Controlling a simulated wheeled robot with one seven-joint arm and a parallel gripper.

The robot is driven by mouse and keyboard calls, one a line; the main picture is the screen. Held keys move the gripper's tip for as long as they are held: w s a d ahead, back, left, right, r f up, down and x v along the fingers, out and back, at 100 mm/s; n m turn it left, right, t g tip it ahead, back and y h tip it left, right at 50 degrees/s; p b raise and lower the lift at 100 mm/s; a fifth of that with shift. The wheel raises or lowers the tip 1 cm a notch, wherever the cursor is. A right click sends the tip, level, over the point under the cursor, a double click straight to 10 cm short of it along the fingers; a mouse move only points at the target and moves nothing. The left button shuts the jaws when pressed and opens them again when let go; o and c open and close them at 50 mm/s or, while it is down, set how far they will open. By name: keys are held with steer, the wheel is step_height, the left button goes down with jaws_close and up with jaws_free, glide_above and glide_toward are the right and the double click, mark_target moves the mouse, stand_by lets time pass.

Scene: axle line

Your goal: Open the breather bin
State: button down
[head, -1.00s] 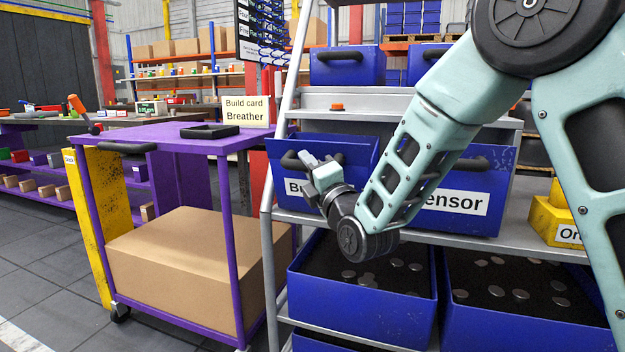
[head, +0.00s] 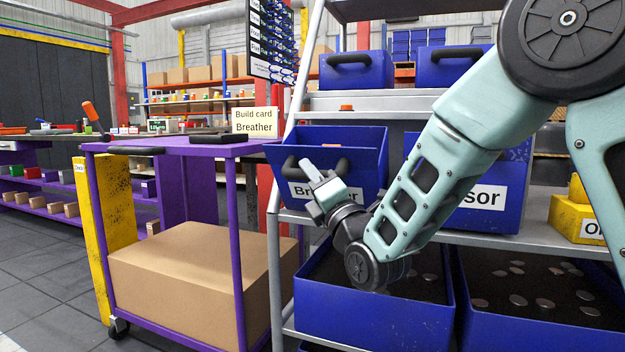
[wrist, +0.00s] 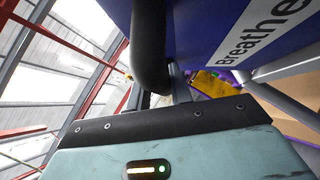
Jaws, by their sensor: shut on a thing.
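The breather bin (head: 353,145) is a blue bin on the middle shelf of the rack, with a white label partly hidden by my gripper in the head view. It is pulled forward and tilted, so its inside shows at the top. Its black handle (head: 342,167) runs across the front. My gripper (head: 306,168) is at the left part of the handle and is shut on it. In the wrist view the handle (wrist: 152,45) runs down to the gripper's jaws, beside the bin's label (wrist: 262,35).
A sensor bin (head: 510,185) stands to the right on the same shelf. Open blue bins with metal discs (head: 375,320) sit below. A purple cart (head: 228,148) with a cardboard box (head: 190,270) and a build card (head: 254,121) stands close on the left.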

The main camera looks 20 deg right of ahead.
steer(key=shift+f, duration=0.1)
steer(key=c, duration=1.3)
jaws_free()
steer(key=shift+o, duration=0.2)
steer(key=b+v, duration=1.7)
steer(key=shift+f+b, duration=0.15)
steer(key=shift+b, duration=0.25)
steer(key=shift+s, duration=0.15)
